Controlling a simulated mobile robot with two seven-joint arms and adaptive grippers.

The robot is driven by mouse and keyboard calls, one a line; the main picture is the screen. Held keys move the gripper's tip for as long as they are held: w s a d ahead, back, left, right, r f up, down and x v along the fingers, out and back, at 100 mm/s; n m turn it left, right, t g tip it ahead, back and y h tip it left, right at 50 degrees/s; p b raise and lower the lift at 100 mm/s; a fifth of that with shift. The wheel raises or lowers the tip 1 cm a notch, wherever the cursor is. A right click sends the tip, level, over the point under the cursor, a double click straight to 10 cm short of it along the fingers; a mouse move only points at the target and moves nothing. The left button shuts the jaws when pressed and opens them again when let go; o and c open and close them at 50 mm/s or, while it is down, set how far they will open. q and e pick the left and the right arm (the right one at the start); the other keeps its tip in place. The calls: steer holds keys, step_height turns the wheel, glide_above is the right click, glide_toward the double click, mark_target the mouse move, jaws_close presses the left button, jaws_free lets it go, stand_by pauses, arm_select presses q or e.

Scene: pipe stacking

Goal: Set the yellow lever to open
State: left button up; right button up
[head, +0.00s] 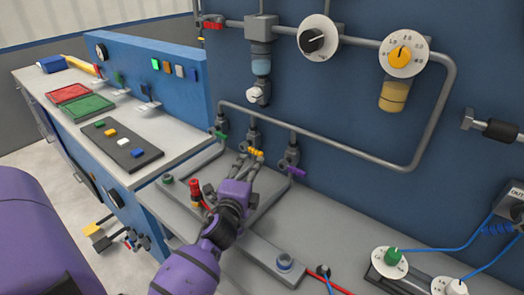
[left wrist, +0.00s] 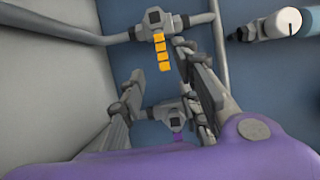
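The yellow lever (head: 256,153) sits on the middle of three wall valves in the head view. It sticks out sideways, across its upright pipe. In the left wrist view the yellow lever (left wrist: 162,52) points down the picture from its grey valve body (left wrist: 154,20). My left gripper (head: 250,161) is at this valve with its fingers spread. In the left wrist view the fingertips of my left gripper (left wrist: 157,62) lie on either side of the lever, with gaps visible in the picture. Contact cannot be told. My right gripper is not in view.
A green-levered valve (head: 221,134) is to the left and a purple-levered valve (head: 295,171) close to the right. Pipes (head: 345,155) run along the wall above. A red-topped fitting (head: 195,188) stands on the bench near my left arm. The bench on the right holds dials (head: 390,262).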

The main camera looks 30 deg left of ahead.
mark_target(256, 153)
arm_select(q)
steer(key=shift+w+a+r, duration=0.2)
steer(key=shift+w+a, duration=0.15)
steer(key=shift+w, duration=0.3)
steer(key=shift+w+a+r, duration=0.2)
steer(key=shift+w+a, duration=0.15)
steer(key=shift+w, duration=0.25)
steer(key=x, duration=0.2)
steer(key=shift+w+f, duration=0.2)
steer(key=shift+w, duration=0.1)
steer(key=shift+w+a, duration=0.15)
steer(key=shift+w, duration=0.4)
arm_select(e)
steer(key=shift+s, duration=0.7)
arm_select(q)
jaws_close()
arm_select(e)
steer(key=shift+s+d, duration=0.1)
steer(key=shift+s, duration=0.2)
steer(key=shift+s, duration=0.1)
